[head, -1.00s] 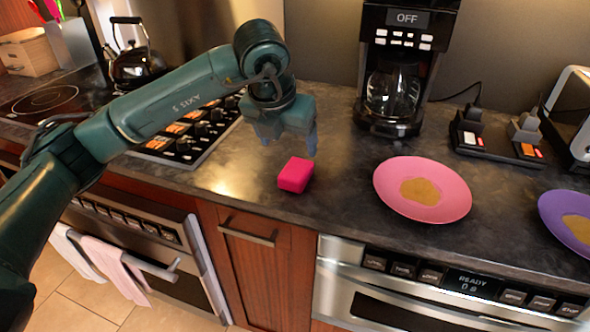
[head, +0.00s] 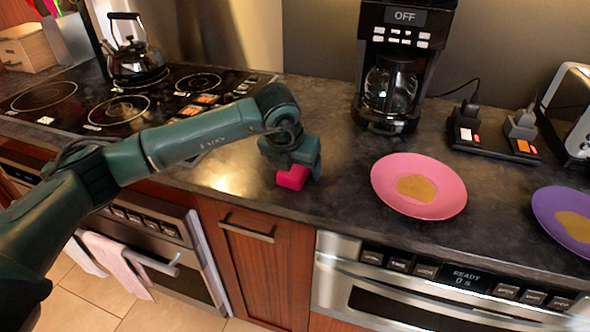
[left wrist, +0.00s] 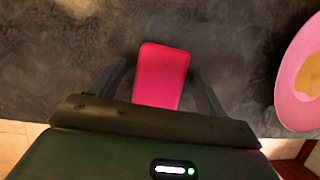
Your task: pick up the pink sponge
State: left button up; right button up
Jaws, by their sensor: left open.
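The pink sponge (head: 292,178) is a small bright pink block on the dark countertop, near the counter's front edge. My left gripper (head: 297,172) is lowered over it, and its fingers partly hide the sponge's top and right side in the head view. In the left wrist view the sponge (left wrist: 161,76) lies between the two spread fingers of the left gripper (left wrist: 160,88). A gap shows on each side, so the gripper is open and not holding it. My right gripper is in neither view.
A pink plate (head: 419,187) with a tan patch lies to the right, with a purple plate (head: 568,216) farther right. A coffee maker (head: 396,65) stands behind. A stovetop (head: 130,95) with a kettle (head: 134,58) is at the left. Counter between sponge and pink plate is clear.

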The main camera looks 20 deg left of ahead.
pick_arm(q)
jog(key=shift+c, duration=0.3)
jog(key=c, duration=1)
jog(key=shift+o, duration=0.2)
